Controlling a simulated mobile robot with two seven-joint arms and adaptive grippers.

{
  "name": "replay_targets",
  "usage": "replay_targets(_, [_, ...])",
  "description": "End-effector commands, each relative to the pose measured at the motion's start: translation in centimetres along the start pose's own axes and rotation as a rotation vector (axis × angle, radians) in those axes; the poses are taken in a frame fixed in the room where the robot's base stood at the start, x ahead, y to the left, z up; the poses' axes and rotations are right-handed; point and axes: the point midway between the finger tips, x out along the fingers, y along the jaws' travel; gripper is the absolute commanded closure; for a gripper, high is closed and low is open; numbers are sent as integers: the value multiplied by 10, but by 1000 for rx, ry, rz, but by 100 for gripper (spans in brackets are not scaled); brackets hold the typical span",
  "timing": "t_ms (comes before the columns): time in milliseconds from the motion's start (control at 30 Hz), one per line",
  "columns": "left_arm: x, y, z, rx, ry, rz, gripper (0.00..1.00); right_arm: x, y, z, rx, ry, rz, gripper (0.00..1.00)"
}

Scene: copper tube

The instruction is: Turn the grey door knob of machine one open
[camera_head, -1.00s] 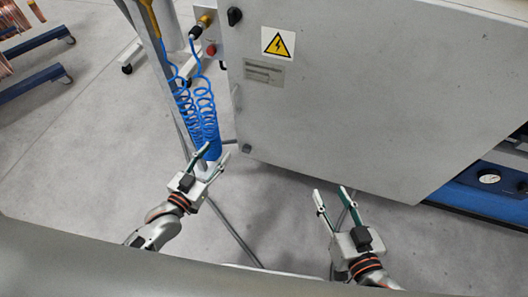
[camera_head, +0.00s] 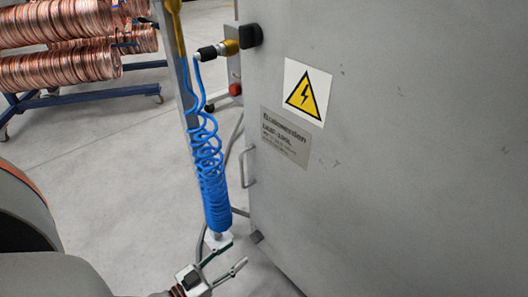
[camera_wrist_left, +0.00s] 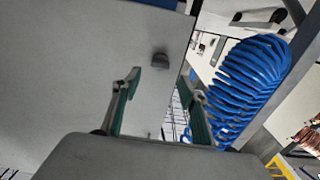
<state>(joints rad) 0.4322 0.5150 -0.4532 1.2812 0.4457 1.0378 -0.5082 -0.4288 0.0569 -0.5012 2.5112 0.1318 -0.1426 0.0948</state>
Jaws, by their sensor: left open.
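The large grey machine door (camera_head: 400,150) fills the right of the head view. A dark knob (camera_head: 248,36) sits at its upper left edge, and a second small dark knob (camera_head: 257,237) sits at its lower left corner. My left gripper (camera_head: 236,255) is open and empty, low in the head view, left of and below the lower knob. In the left wrist view a grey knob (camera_wrist_left: 160,60) stands on the grey panel, beyond and between the open fingers (camera_wrist_left: 167,85), apart from them. I cannot tell which of the two knobs this is. My right gripper is out of view.
A blue coiled hose (camera_head: 213,190) hangs beside a post left of the door, close above my left gripper; it also shows in the wrist view (camera_wrist_left: 250,80). A metal handle (camera_head: 246,168) projects at the door's left. Copper coils (camera_head: 65,65) stand on a rack at the back left.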

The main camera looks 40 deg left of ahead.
Motion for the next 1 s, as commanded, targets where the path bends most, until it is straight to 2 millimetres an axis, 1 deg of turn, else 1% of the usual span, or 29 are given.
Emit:
replay_targets(300, [47,0,0,-1,1,1,57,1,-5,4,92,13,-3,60])
replay_targets(433, [62,1,0,0,0,2,57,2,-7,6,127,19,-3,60])
replay_targets(600, [72,1,-1,-1,0,2,57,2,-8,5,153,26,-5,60])
replay_targets(867, [74,1,-2,-1,1,2,57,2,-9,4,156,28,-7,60])
replay_targets(900, [74,1,-2,-1,1,2,67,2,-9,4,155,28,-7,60])
replay_targets(967, [73,1,-2,-1,1,2,83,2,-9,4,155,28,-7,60])
replay_targets(1000, [73,1,-2,-1,1,2,93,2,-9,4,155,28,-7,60])
